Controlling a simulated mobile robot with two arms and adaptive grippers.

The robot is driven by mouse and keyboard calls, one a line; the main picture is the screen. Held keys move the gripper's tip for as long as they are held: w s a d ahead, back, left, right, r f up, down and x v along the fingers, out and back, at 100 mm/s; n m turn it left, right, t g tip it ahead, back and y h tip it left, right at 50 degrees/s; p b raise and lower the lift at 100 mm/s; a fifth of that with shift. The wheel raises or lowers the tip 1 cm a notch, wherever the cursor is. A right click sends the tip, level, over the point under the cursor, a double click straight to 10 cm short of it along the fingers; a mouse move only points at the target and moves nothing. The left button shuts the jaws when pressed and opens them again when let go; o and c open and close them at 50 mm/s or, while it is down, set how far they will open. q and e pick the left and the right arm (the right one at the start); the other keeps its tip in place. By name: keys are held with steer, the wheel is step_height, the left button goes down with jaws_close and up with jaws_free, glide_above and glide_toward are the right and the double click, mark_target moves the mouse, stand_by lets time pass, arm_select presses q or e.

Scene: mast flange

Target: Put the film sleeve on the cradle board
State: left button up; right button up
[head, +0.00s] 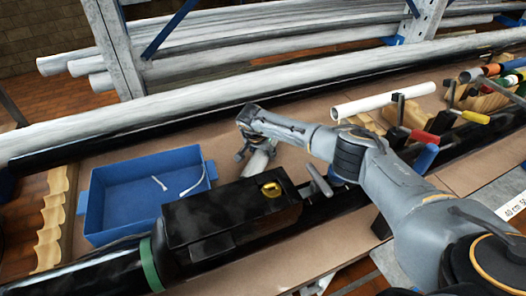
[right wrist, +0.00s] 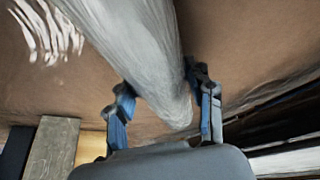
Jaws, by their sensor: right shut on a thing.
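The film sleeve (head: 258,161) looks like a pale grey, cloudy tube. My right gripper (head: 250,148) is shut on it, near the middle of the bench behind a black box. In the right wrist view the sleeve (right wrist: 140,45) runs between the two blue-backed fingers of the gripper (right wrist: 162,98), with its rounded end close to the palm. In the head view the arm hides part of the sleeve. A tan board with scalloped hollows (head: 53,220), likely the cradle board, lies at the far left with its hollows empty. My left gripper is not in view.
A blue tray (head: 147,165) holding thin white pieces stands between the scalloped board and the gripper. The black box (head: 230,215) with a yellow disc sits in front. A white tube (head: 382,101) and clamps (head: 420,136) lie right. Long wrapped pipes (head: 280,90) run behind.

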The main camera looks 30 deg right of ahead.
steer(key=shift+f, duration=0.1)
steer(key=o, duration=1.2)
steer(key=shift+c, duration=0.2)
steer(key=shift+r, duration=0.3)
steer(key=b+v, duration=0.1)
steer(key=v, duration=1)
steer(key=shift+s+r, duration=0.25)
steer(key=shift+r, duration=0.05)
